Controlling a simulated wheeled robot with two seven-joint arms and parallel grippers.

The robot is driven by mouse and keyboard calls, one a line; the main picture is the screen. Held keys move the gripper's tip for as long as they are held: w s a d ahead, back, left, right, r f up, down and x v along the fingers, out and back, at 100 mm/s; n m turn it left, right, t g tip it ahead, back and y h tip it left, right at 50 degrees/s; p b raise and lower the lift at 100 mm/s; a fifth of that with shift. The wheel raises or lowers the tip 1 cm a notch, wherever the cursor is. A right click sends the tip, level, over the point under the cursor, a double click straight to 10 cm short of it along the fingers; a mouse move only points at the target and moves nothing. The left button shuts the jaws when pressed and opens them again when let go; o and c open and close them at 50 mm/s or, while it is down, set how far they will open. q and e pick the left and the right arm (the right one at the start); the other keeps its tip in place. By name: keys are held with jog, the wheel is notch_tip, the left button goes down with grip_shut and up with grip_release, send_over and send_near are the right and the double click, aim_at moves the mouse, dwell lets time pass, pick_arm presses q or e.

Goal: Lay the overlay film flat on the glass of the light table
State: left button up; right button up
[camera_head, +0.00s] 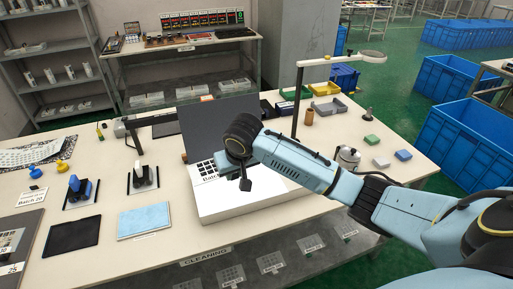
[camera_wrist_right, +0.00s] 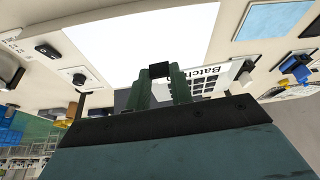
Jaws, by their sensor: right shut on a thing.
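The light table (camera_head: 245,208) is a white box with a bright glass top and a dark raised panel behind it. The glass also fills the upper middle of the right wrist view (camera_wrist_right: 130,42). A film with dark key squares and the word "Batch" (camera_head: 207,170) shows at the glass's left side; the right wrist view shows it just beyond my fingers (camera_wrist_right: 212,82). My right gripper (camera_head: 245,182) is over the glass, shut on a small black tab (camera_wrist_right: 160,70), which looks like part of the overlay film. The film's clear part and its contact with the glass are hard to see. My left gripper is out of view.
A blue cloth (camera_head: 144,221) and a black pad (camera_head: 72,236) lie left of the light table. Stamp-like tools (camera_head: 80,190) stand behind them. A post with an arm (camera_head: 298,95) rises behind my right arm. Small blocks (camera_head: 381,162) lie at right.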

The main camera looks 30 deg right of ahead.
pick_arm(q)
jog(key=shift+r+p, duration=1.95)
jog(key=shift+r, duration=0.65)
pick_arm(e)
jog(key=w+d+f+m, duration=0.1)
jog(key=w+d+f, duration=0.2)
jog(key=d, duration=0.5)
jog(key=shift+w+d+h, duration=0.15)
jog(key=shift+w+h, duration=0.15)
jog(key=shift+w, duration=0.05)
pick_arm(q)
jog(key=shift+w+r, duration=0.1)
pick_arm(e)
jog(key=shift+r, duration=0.1)
jog(key=b, duration=0.3)
send_over(254, 188)
notch_tip(254, 188, down, 7)
jog(key=shift+r, duration=0.2)
jog(key=shift+f, duration=0.8)
pick_arm(q)
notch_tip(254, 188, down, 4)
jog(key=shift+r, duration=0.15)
jog(key=shift+b, duration=0.3)
pick_arm(e)
jog(key=shift+f, duration=0.4)
